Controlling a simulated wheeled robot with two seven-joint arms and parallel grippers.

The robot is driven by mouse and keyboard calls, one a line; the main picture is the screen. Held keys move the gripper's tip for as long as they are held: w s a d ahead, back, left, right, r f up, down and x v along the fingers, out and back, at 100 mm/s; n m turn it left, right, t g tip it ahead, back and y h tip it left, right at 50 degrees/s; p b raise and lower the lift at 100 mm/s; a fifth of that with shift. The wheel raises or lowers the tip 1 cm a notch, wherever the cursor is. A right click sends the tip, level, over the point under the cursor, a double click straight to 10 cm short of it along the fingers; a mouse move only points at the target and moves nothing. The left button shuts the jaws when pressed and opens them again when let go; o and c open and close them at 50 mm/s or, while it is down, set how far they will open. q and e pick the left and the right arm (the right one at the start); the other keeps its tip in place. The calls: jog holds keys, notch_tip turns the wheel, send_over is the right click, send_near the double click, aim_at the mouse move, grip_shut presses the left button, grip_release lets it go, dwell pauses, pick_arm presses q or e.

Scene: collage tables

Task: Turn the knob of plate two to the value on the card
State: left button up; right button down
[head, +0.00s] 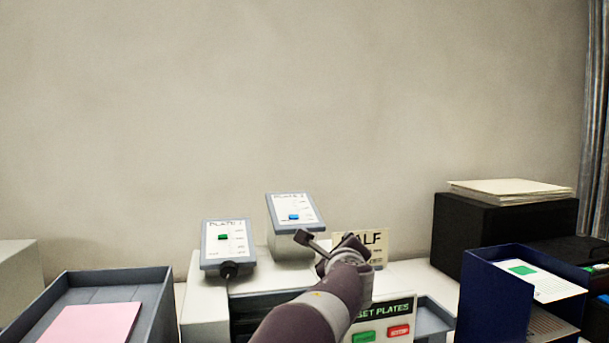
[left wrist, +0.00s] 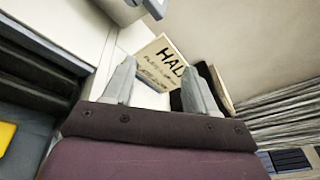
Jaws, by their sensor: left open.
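Plate two (head: 282,203) is a tilted panel with a white face on a raised block at the back middle. Its blue knob (head: 293,217) sits low on the face beside a printed scale, whose values are too small to read. The cream card (head: 376,240) reading HALF stands to the right of plate two, partly hidden by my left gripper; it also shows in the left wrist view (left wrist: 151,53). My left gripper (head: 325,246) is open and empty, in front of and below plate two, between it and the card. My right gripper is not in view.
A SET PLATES panel (head: 378,322) with green and red buttons is below. A grey tray (head: 153,312) is left; a blue rack (head: 478,300) and black box (head: 460,235) are right.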

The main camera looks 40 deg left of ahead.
pick_arm(q)
jog(key=s+a+f+m+g+y, duration=0.2)
jog(key=s+m+y, duration=0.2)
jog(key=m, duration=0.1)
jog(key=p+x, duration=0.1)
jog(key=x, duration=0.3)
jog(key=p+x, duration=0.2)
jog(key=x, duration=0.2)
jog(key=r+p+x, duration=0.1)
jog(key=p+x, duration=0.1)
jog(key=x, duration=0.2)
jog(key=shift+w+a+m+p, duration=0.3)
jog(key=shift+w+a+p, duration=0.05)
jog(key=shift+a+p, duration=0.1)
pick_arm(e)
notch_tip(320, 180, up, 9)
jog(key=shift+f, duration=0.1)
